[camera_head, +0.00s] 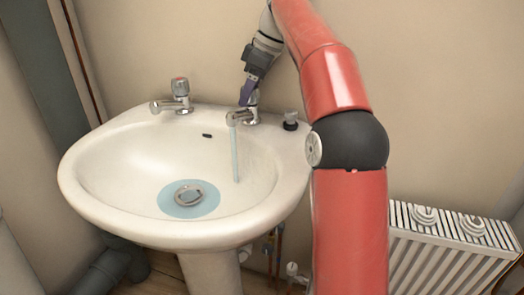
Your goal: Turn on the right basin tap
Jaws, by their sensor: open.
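The right basin tap (241,117) stands on the back right rim of the white basin (85,190). A pale blue stream of water (236,155) falls from its spout into the bowl. My gripper (249,91) is over the top of this tap and hides most of its handle. The gap between the fingers is too small to make out, and I cannot tell whether they touch the handle. The left basin tap (180,95), with a red-marked top, stands on the back left rim, and no water shows under it.
A blue patch of water surrounds the drain (189,195). A small dark-and-grey fitting (290,120) sits on the rim right of the right tap. A white radiator (440,250) is at the lower right. Pipes (275,250) run below the basin. My red arm covers the right-centre.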

